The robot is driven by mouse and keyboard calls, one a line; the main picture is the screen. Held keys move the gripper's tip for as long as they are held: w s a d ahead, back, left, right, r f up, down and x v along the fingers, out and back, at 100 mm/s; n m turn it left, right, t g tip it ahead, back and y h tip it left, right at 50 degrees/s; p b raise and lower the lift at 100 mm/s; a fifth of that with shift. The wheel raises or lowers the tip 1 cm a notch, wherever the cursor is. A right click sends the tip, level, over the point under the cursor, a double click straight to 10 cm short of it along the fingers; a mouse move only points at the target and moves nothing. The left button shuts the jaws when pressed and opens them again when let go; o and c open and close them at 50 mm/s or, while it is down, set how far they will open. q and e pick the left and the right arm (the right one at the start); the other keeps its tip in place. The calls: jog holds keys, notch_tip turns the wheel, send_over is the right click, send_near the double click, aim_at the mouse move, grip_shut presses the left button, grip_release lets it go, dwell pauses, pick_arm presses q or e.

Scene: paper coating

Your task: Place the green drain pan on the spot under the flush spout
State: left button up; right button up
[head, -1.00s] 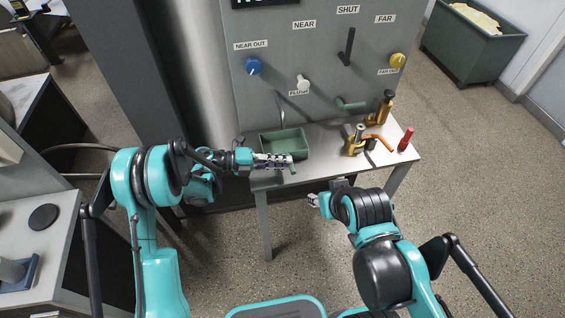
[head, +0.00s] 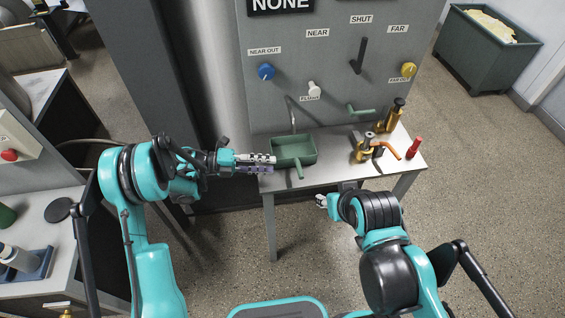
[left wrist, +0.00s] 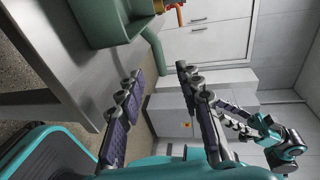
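The green drain pan (head: 290,148) sits on the metal table, its handle (head: 299,173) pointing toward me over the front edge. The thin flush spout (head: 292,118) comes down from the panel at the pan's back edge; its exact outlet is too small to tell. My left gripper (head: 262,163) is just left of the handle, apart from it. In the left wrist view my left gripper (left wrist: 158,82) has its fingers spread with nothing between them, and the pan (left wrist: 105,22) and handle (left wrist: 155,52) are beyond the fingertips. My right gripper (head: 322,201) is in front of the table; its finger state is unclear.
On the table (head: 340,172), right of the pan, stand brass valve parts (head: 363,148) with an orange lever (head: 388,149) and a red cylinder (head: 413,148). A green pipe (head: 360,109) juts from the panel (head: 290,30). Blue, white and yellow knobs are above. Floor in front is open.

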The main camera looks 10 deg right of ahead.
pick_arm(q)
jog(key=w+a+r+n+t, duration=0.2)
jog(key=w+r+n+t, duration=0.15)
jog(key=r, duration=0.55)
jog(key=w+a+r+n+t+h, duration=0.1)
jog(key=w+a+r+n+t, duration=0.15)
jog(key=r+t, duration=0.4)
jog(key=w+a+r+n+t, duration=0.1)
jog(key=w+r+n+t, duration=0.25)
jog(key=r, duration=0.65)
jog(key=a+r+n+t+y, duration=0.8)
jog(key=a+r+n+y, duration=0.25)
jog(key=n, duration=0.25)
jog(key=s+a+f+n+g+y, duration=0.5)
jog(key=s+a+f+n+y, duration=0.25)
jog(key=s+n, duration=0.25)
jog(key=s+d+f+n+g, duration=0.1)
jog(key=s+f+g, duration=0.3)
jog(key=s+f, duration=0.4)
jog(key=s+d+f+n+g+h, duration=0.1)
jog(key=s+d+f+n+g, duration=0.1)
jog(key=s+f, duration=0.6)
jog(key=s+n+g, duration=0.1)
jog(key=s+g, duration=0.1)
jog(key=s, duration=0.2)
jog(key=shift+s+f, duration=0.15)
jog(key=shift+s, duration=0.15)
